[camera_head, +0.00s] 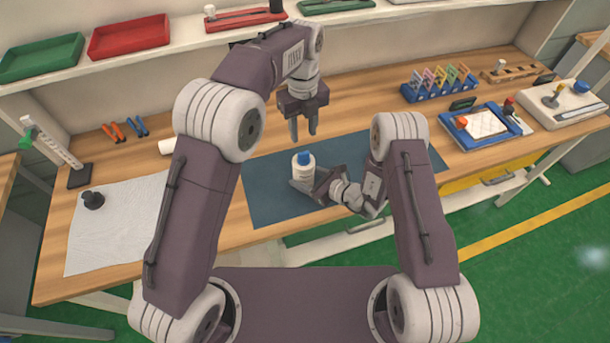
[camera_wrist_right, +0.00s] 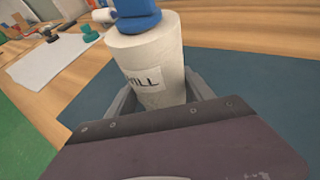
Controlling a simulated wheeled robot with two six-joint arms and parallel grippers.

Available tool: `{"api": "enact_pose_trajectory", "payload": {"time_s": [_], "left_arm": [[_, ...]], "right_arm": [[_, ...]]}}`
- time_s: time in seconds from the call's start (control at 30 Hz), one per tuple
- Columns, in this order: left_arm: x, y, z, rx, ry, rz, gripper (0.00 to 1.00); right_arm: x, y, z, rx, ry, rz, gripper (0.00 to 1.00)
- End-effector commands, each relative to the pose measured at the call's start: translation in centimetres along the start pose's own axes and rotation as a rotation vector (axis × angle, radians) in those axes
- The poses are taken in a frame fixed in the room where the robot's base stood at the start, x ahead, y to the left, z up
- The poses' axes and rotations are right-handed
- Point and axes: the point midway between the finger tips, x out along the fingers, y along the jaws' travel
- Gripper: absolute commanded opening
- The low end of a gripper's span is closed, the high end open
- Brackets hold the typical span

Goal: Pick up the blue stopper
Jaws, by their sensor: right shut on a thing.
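The blue stopper (camera_head: 304,158) sits on top of a white bottle (camera_head: 303,172) on the dark blue mat. In the right wrist view, the stopper (camera_wrist_right: 138,18) is cut off by the top edge, and the bottle (camera_wrist_right: 150,50) has a label whose visible letters read "ILL". My right gripper (camera_head: 304,182) is shut around the bottle's body, one finger on each side. My left gripper (camera_head: 303,133) points down with its fingers apart and empty, behind and above the stopper, not touching it.
The dark mat (camera_head: 262,195) lies on the wooden table (camera_head: 225,240). A white cloth (camera_head: 120,225) with a black stamp-like object (camera_head: 93,200) lies left. A blue rack (camera_head: 440,90) and blue tray (camera_head: 468,140) stand right. A shelf (camera_head: 205,38) with trays runs above the back.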

Motion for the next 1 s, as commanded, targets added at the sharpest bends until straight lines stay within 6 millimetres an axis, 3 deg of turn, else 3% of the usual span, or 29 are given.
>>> {"api": "enact_pose_trajectory", "payload": {"time_s": [0.17, 0.4, 0.6, 0.8, 1.0], "left_arm": [[0.1, -0.3, 0.0, -0.243, 0.001, -0.011, 0.36], [0.0, -0.5, -0.6, -0.964, 0.058, -0.049, 0.36], [-1.3, 0.4, -0.4, -1.383, 0.118, -0.079, 0.36], [-2.6, 1.6, 0.5, -1.425, 0.125, -0.107, 0.36], [0.9, 1.2, 0.3, -1.422, 0.125, -0.100, 0.36]], "right_arm": [[0.0, 0.0, 0.0, 0.000, -0.001, 0.000, 0.03], [0.0, 0.0, 0.1, 0.000, -0.001, -0.001, 0.03], [0.0, 0.0, 0.1, -0.001, -0.001, 0.000, 0.03], [0.0, 0.0, 0.1, -0.001, -0.002, 0.000, 0.03], [0.0, 0.0, 0.1, -0.001, -0.002, 0.000, 0.03]]}}
